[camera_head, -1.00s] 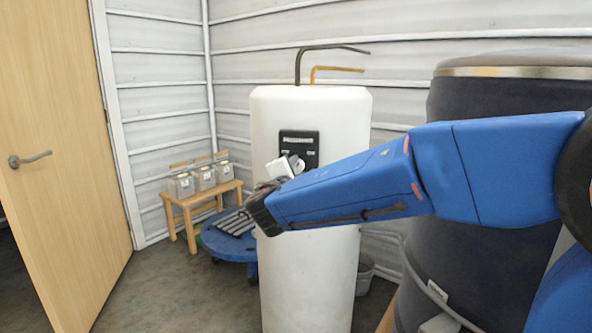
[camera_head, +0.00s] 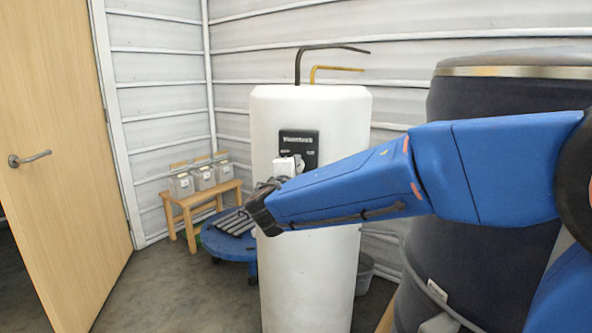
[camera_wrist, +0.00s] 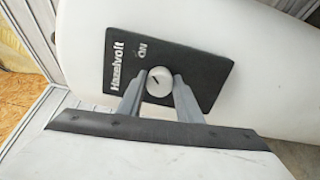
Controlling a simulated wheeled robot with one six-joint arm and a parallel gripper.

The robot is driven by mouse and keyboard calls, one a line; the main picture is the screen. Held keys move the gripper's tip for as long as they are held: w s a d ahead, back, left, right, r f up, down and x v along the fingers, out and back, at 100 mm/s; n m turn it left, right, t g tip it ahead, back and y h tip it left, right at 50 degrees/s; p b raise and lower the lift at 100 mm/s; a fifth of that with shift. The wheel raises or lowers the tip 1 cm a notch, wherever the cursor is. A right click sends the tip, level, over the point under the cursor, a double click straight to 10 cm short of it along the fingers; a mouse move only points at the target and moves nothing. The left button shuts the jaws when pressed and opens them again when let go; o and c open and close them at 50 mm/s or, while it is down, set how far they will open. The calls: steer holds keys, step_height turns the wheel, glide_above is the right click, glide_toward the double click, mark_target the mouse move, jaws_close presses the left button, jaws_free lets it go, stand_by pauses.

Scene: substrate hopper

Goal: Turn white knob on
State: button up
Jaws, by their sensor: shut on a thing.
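The white knob (camera_wrist: 160,82) sits on a black panel (camera_wrist: 183,62) marked "Hazelvolt" and "ON" in the wrist view. The knob is round with a dark pointer line. My gripper (camera_wrist: 160,84) is shut on it, one grey finger at each side. In the head view the panel (camera_head: 299,142) is on the front of a tall white tank (camera_head: 310,270). My gripper (camera_head: 291,166) reaches the panel's lower part there. The knob itself is hidden in the head view by my gripper.
A dark drum (camera_head: 470,260) stands at the right, behind my arm. A blue round dolly (camera_head: 228,245) and a wooden bench (camera_head: 190,204) with several clear containers stand left of the tank. A wooden door (camera_head: 55,200) is at the far left. Open floor lies between.

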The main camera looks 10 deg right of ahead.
steer(key=o, duration=1)
steer(key=shift+o, duration=0.2)
steer(key=v, duration=1.7)
steer(key=shift+s, duration=0.15)
steer(key=shift+f, duration=0.1)
